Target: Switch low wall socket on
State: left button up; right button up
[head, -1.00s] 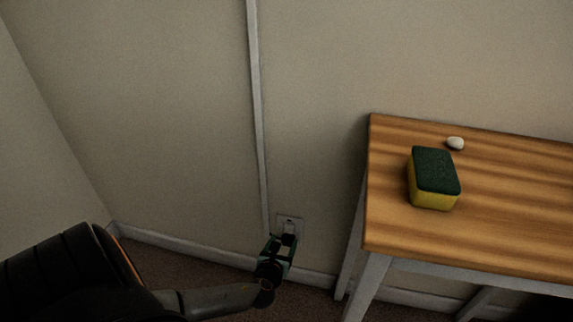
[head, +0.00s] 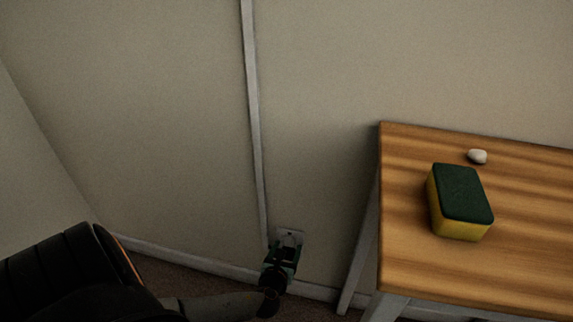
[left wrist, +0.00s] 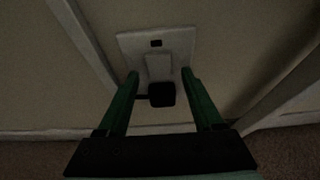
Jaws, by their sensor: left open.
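The low wall socket (head: 291,237) is a pale square plate near the floor, at the foot of the vertical trunking. In the left wrist view the socket plate (left wrist: 128,42) has a small dark mark at its top, a pale raised block in the middle and a black block below that. My left gripper (head: 287,246) is open in front of the socket. In the left wrist view its two green fingers (left wrist: 160,74) stand either side of the lower plate and the black block. I cannot tell whether they touch the plate. My right gripper is not in view.
A wooden table (head: 410,250) stands to the right, with a green and yellow sponge (head: 462,200) and a small white pebble-like object (head: 477,156) on it. Vertical trunking (head: 254,130) runs down the wall. A skirting board (head: 190,257) runs along the floor.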

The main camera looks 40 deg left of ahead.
pick_arm(q)
jog(key=shift+c, duration=0.3)
grip_shut()
dwell(0.3)
jog(key=shift+a+f+t+y+b, duration=0.1)
jog(key=shift+f+t+y+b, duration=0.3)
jog(key=shift+t+b, duration=0.35)
jog(key=shift+t+y, duration=0.4)
jog(key=shift+t, duration=0.15)
jog(key=shift+o, duration=0.3)
grip_release()
